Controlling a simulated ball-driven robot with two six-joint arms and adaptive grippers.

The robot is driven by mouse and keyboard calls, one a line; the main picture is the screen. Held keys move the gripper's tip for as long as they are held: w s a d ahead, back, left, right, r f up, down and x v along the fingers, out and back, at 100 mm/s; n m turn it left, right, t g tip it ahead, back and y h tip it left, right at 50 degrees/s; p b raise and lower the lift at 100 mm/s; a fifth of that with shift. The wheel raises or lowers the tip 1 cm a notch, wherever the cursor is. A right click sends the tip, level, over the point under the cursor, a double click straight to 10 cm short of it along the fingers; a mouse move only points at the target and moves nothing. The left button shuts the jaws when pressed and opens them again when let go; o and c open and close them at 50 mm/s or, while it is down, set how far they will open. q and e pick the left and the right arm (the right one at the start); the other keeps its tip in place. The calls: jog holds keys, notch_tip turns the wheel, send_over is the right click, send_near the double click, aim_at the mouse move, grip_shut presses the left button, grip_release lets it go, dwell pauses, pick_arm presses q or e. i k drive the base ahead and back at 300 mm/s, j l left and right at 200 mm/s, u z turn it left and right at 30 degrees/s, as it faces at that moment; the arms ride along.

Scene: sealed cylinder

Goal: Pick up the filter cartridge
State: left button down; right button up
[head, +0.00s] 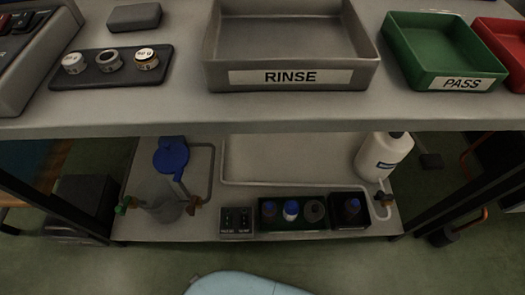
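I cannot tell for certain which thing is the filter cartridge. A dark rack (283,226) on the lower shelf holds several small round items, seen from above. Among them are a dark one with a blue top (269,208), a white one with a blue top (291,209) and a dark grey round one (314,211). A separate dark box (349,222) to their right holds another dark, blue-topped item (352,207). Neither of my grippers shows in the head view.
The upper shelf (190,108) carries a grey RINSE tray (290,77), a green PASS tray (457,85), a red tray (506,45) and a dark plate (114,79) with three round pieces. Below stand a blue-topped apparatus (171,156) and a white bottle (384,157).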

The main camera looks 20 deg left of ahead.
aim_at(291, 208)
jog(key=k+j+u, duration=0.1)
jog(key=k+j, duration=0.1)
jog(key=k, duration=0.8)
jog(key=k+j, duration=0.1)
jog(key=k, duration=0.8)
